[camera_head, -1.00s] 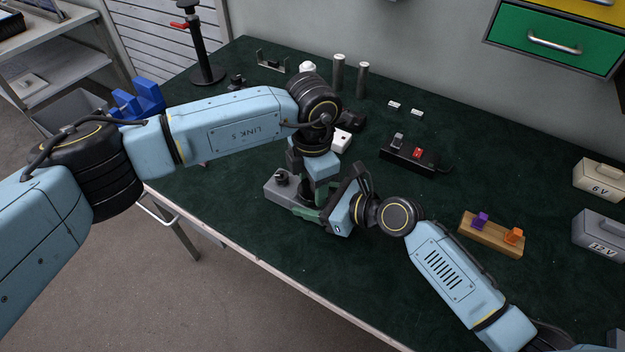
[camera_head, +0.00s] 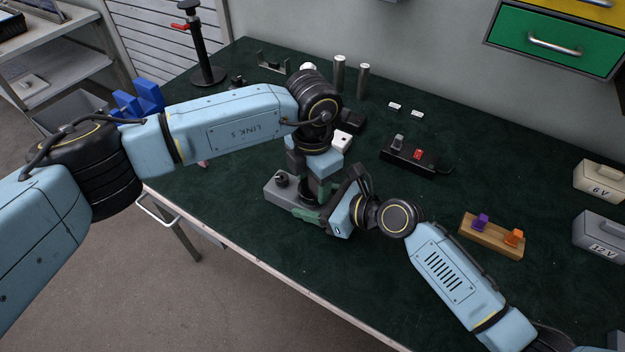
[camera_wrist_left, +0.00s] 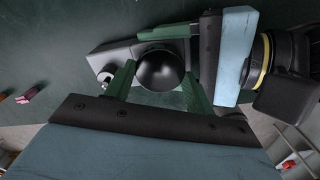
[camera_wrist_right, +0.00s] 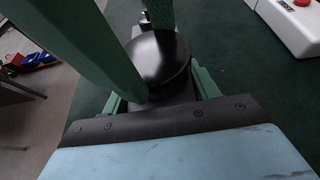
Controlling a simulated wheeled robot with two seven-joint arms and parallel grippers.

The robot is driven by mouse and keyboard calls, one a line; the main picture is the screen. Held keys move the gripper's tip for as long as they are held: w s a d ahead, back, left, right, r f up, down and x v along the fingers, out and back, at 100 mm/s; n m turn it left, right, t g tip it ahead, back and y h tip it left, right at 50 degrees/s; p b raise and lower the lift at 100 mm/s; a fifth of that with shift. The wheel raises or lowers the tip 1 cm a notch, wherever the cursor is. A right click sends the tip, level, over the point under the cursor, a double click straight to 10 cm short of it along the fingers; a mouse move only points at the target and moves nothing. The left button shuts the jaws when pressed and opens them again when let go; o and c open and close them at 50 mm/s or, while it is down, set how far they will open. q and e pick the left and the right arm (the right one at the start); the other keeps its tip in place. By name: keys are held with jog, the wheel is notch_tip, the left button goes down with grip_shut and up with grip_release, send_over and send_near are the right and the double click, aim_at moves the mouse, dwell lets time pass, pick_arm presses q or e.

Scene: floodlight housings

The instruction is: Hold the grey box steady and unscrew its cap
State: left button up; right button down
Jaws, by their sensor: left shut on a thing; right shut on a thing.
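The grey box (camera_head: 277,191) lies on the dark green bench top near its front edge, with a small fitting on its left end. Its round black cap (camera_wrist_left: 160,70) shows between the fingers of my left gripper (camera_head: 313,181), which comes down from above and is shut on it. The cap also shows in the right wrist view (camera_wrist_right: 158,58), still over the box. My right gripper (camera_head: 313,204) comes from the right, with green fingers along both sides of the box, shut on it. My arms and fingers hide much of the box; the cap's thread is not visible.
Behind my grippers are a white block (camera_head: 341,141) and a black switch box (camera_head: 408,158) with a red button. A wooden block (camera_head: 491,237) with purple and orange pieces lies right. Two metal cylinders (camera_head: 339,73) stand at the back.

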aim_at(313, 187)
pick_arm(q)
jog(key=shift+r, duration=0.9)
jog(key=shift+r, duration=2)
pick_arm(e)
jog(key=shift+c, duration=1.6)
grip_release()
jog(key=shift+d, duration=0.1)
